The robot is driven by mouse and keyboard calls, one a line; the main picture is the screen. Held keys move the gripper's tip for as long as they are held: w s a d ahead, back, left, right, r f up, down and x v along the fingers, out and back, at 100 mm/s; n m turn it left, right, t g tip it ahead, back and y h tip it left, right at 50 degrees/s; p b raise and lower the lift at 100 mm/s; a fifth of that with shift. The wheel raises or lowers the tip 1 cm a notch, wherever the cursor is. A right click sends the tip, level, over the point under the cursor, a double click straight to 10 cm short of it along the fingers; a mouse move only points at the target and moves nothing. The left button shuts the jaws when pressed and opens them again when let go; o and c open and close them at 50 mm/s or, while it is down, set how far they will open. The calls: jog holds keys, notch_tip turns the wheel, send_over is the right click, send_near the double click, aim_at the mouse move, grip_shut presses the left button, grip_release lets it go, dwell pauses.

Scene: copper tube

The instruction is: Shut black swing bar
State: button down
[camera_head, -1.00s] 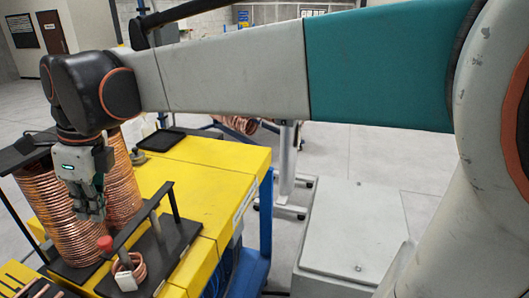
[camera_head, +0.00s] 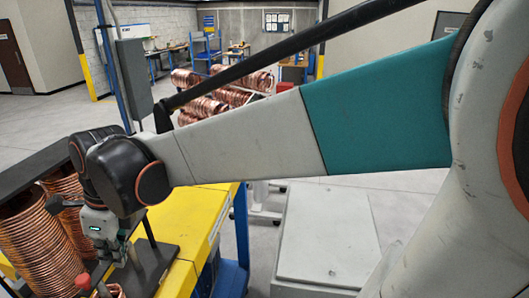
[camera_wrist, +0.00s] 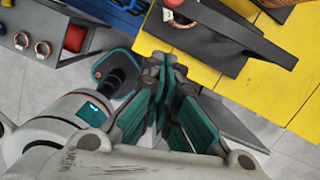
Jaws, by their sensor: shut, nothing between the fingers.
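The black swing bar (camera_wrist: 245,33) shows in the wrist view as a dark flat bar. It crosses above a black base plate (camera_wrist: 208,42) on the yellow table. A red knob (camera_wrist: 176,3) is near its left end; the knob also shows in the head view (camera_head: 83,281). In the head view my gripper (camera_head: 118,254) hangs low beside the bar and hides much of it. In the wrist view my gripper (camera_wrist: 168,72) is shut and empty, with the bar to its upper right.
Tall copper coils (camera_head: 32,238) stand left of my gripper. The yellow table (camera_head: 205,215) ends on the right. Grey floor is open beyond.

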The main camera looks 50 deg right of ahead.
aim_at(89, 280)
jog(key=shift+w+a+f+p, duration=0.25)
jog(key=shift+w+a+f, duration=0.4)
jog(key=shift+f, duration=0.45)
jog(key=shift+w+a+f+p, duration=0.25)
jog(key=shift+w+a+f, duration=0.4)
jog(key=shift+f, duration=0.5)
jog(key=shift+w+a+f+p, duration=0.25)
jog(key=shift+w+a+f, duration=0.35)
jog(key=shift+f, duration=0.5)
jog(key=shift+w+d, duration=0.1)
jog(key=shift+w+a+b, duration=0.75)
jog(key=shift+w+a, duration=0.25)
jog(key=shift+w, duration=0.2)
jog(key=shift+s+d, duration=0.1)
jog(key=shift+r, duration=0.15)
